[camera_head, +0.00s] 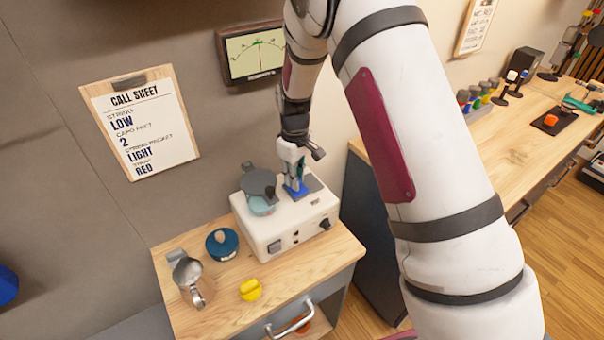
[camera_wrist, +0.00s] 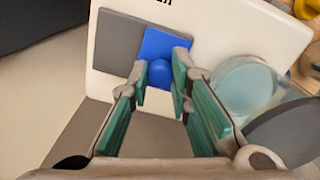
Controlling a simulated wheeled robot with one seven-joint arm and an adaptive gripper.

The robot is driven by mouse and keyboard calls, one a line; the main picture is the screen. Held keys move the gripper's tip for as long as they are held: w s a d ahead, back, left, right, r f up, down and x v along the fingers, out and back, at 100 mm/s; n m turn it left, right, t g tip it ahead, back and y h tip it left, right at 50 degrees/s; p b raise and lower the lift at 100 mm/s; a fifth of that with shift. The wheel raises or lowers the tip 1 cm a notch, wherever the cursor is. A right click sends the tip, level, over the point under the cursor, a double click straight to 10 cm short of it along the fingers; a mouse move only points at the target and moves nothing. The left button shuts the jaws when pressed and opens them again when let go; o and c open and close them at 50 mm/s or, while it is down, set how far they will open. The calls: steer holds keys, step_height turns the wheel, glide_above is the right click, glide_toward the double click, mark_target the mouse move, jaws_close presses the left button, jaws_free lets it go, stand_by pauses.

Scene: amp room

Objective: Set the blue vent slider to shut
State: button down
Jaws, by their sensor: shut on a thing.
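The blue vent slider (camera_head: 296,191) is a flat blue plate with a round blue knob on top of a white box (camera_head: 278,236). In the wrist view the slider (camera_wrist: 157,43) lies beside a grey panel (camera_wrist: 118,47) of similar size, to its right, and partly overlaps the panel's edge or abuts it; I cannot tell which. My gripper (camera_wrist: 162,76) reaches down with one green-padded finger on each side of the knob, shut on it. In the head view my gripper (camera_head: 294,178) stands over the slider and partly hides it.
A pale teal jar (camera_head: 261,207) with a dark grey lid stands left of the slider, close to my fingers. A blue round pot (camera_head: 222,244), metal pitcher (camera_head: 187,272) and yellow piece (camera_head: 250,290) stand on the wooden top (camera_head: 325,263). A gauge (camera_head: 256,54) hangs above.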

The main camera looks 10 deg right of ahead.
steer(key=shift+s+a, duration=0.1)
steer(key=shift+a, duration=0.15)
steer(key=c, duration=1.5)
jaws_free()
steer(key=shift+a, duration=0.1)
steer(key=shift+o, duration=0.2)
steer(key=shift+r, duration=0.1)
steer(key=shift+r, duration=0.3)
step_height(320, 180, up, 11)
steer(key=shift+r, duration=0.1)
